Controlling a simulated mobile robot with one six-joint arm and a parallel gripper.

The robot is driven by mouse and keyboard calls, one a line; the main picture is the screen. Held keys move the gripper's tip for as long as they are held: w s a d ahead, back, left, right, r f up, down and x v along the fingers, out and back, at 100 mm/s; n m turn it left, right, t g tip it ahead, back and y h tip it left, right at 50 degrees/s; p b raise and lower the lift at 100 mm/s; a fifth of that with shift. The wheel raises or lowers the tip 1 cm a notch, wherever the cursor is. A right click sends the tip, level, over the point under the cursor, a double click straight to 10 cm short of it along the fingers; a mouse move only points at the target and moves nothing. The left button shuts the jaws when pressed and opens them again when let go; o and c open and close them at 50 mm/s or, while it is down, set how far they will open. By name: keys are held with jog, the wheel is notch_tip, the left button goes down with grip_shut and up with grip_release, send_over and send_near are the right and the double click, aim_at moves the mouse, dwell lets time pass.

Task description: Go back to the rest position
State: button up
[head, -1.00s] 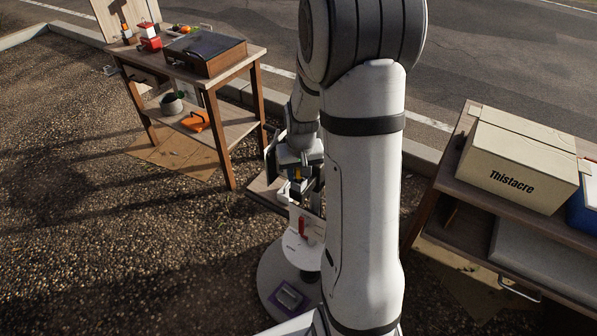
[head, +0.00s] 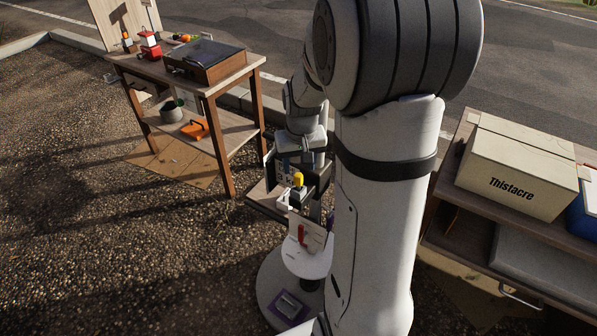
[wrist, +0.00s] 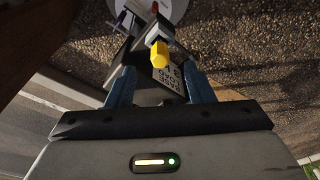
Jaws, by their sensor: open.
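My gripper (head: 300,150) is beside my white column in the head view, partly hidden by my arm. In the wrist view its two blue fingers (wrist: 160,75) stand apart with nothing held between them. Beyond the fingertips, clear of them, is a small object with a yellow top (wrist: 159,55). This yellow-topped object also shows in the head view (head: 298,180), upright just below the gripper, by a dark box-like part with pale markings.
A wooden table (head: 228,83) with a dark-lidded case (head: 205,60) stands at the back left. A grey pot (head: 171,112) and an orange item (head: 195,130) sit on its lower shelf. A "Thistacre" box (head: 515,168) is on a shelf at right. Open gravel lies at left.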

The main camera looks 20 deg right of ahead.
jog(key=shift+r, duration=0.25)
dwell(0.3)
jog(key=s+a+r+n, duration=0.1)
jog(key=s+a+r, duration=0.3)
jog(key=s, duration=0.5)
jog(key=s+a+r+n+t, duration=0.1)
jog(key=s+a+r, duration=0.3)
jog(key=s, duration=0.4)
jog(key=shift+s+a, duration=0.35)
jog(key=shift+a, duration=0.5)
